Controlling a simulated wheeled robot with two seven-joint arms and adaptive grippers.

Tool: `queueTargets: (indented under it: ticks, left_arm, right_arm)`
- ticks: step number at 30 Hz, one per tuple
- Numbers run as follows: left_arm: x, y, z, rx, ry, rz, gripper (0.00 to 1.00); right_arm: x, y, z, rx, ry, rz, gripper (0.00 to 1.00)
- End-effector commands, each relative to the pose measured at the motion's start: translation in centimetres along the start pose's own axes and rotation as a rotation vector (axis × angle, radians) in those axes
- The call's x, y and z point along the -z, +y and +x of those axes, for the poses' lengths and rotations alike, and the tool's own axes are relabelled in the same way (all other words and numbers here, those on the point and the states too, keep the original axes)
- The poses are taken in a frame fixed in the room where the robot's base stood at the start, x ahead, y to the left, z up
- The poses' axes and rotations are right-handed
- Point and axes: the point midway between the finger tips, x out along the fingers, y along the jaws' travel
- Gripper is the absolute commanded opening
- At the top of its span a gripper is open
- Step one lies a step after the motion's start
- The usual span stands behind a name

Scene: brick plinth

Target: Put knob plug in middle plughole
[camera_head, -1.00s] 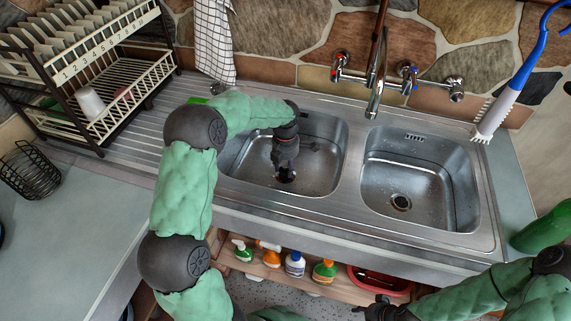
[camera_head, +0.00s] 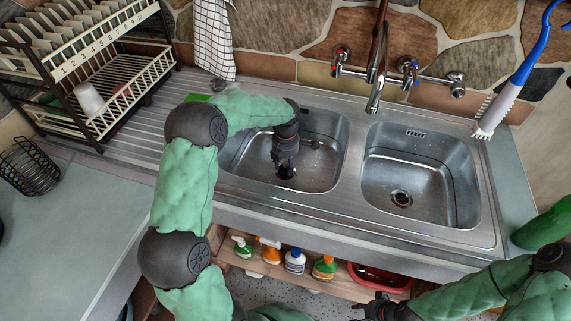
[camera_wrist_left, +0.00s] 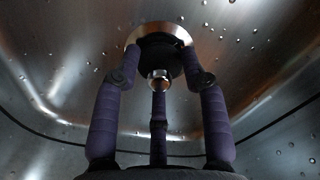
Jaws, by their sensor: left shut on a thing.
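My left gripper (camera_head: 286,171) reaches down into the left basin (camera_head: 325,135), over its plughole. In the left wrist view, its fingers (camera_wrist_left: 159,85) are shut around a dark knob plug (camera_wrist_left: 165,52) with a small shiny knob. The plug is at the plughole, whose bright metal rim (camera_wrist_left: 140,32) shows around and behind it. I cannot tell whether the plug is seated in the hole or just above it. The right basin (camera_head: 425,170) has an open, empty plughole (camera_head: 401,199). My right gripper (camera_head: 368,308) is low at the right, in front of the counter; its fingers are unclear.
A dish rack (camera_head: 95,85) stands left of the sink. The tap (camera_head: 375,95) rises behind the basins. A blue and white brush (camera_head: 505,100) and a green bottle (camera_head: 540,228) are at the right. Several spray bottles (camera_head: 295,262) and a red tub (camera_head: 375,277) sit on the shelf below.

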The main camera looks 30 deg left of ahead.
Motion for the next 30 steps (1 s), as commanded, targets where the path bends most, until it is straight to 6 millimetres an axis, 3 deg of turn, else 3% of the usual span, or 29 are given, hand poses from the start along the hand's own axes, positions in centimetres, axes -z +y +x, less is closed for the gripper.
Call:
queueTargets:
  ticks: [29, 30]
  left_arm:
    - [0.00, 0.02, 0.81, 0.000, 0.000, 0.000, 0.13]
    - [0.00, 0.02, 0.82, 0.000, 0.000, 0.000, 0.46]
  right_arm:
    - [0.01, 0.16, 0.46, 0.000, 0.000, 0.000, 0.40]
    - [0.01, 0.16, 0.46, 0.000, 0.000, 0.000, 0.40]
